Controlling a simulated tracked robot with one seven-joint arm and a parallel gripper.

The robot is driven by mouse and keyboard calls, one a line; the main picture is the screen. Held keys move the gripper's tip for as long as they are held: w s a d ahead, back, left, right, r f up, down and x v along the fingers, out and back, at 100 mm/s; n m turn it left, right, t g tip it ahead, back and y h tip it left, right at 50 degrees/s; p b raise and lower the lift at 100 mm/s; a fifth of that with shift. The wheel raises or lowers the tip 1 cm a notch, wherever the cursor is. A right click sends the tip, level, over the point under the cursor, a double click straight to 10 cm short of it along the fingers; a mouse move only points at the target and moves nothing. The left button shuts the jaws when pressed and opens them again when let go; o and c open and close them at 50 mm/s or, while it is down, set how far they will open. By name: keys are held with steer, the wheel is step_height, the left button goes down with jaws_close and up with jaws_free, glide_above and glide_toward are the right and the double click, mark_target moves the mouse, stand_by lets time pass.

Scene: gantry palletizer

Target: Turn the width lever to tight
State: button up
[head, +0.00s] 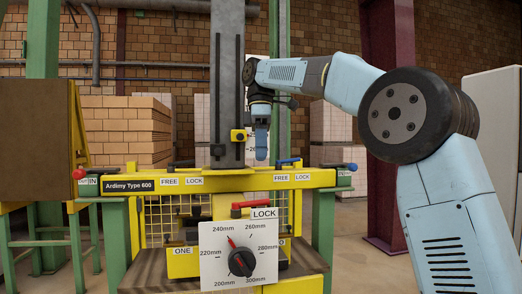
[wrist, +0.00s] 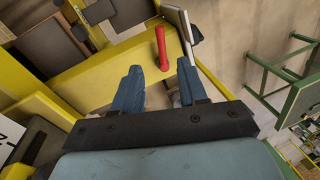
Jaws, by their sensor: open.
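No label reading width or tight is legible. A red lever (head: 250,205) lies roughly level above the white dial plate, beside a LOCK label (head: 264,213). A red lever, probably the same one, shows in the wrist view (wrist: 162,48) on a yellow surface, just beyond my fingertips and between their lines. A blue lever (head: 288,161) sits on top of the yellow beam near FREE and LOCK labels. My gripper (head: 261,158) points down above the beam in the head view. In the wrist view its two blue fingers (wrist: 160,70) are apart, with nothing held.
The dial (head: 241,262) has a black knob, its red pointer near 240mm. The yellow beam (head: 140,183) spans green posts, with a red knob (head: 78,174) at its left end. A grey column (head: 228,80) stands close left of my gripper. Stacked bricks (head: 125,130) stand behind.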

steer(key=shift+s+a, duration=0.1)
steer(key=shift+s, duration=0.15)
steer(key=shift+c, duration=1.4)
steer(key=s+n+t, duration=0.1)
steer(key=s+n, duration=0.1)
steer(key=s+n+t, duration=0.2)
steer(key=s, duration=0.1)
steer(key=s+a+n+t, duration=0.1)
steer(key=s+n, duration=0.1)
steer(key=shift+s+a+f+n+h, duration=0.1)
steer(key=shift+s+f+n+h, duration=0.1)
steer(key=shift+f+n+h, duration=0.15)
jaws_close()
steer(key=s+d+f+n+t+y, duration=0.1)
steer(key=s+d+f+n+t, duration=0.1)
steer(key=s+n+t, duration=0.55)
steer(key=w+f+n, duration=0.1)
steer(key=w+f, duration=0.3)
steer(key=w+f+n+g, duration=0.1)
steer(key=w+f+n, duration=0.1)
steer(key=w+f, duration=0.2)
steer(key=shift+f+g, duration=0.1)
steer(key=shift+g, duration=0.15)
steer(key=shift+w+f, duration=0.1)
steer(key=shift+w, duration=0.5)
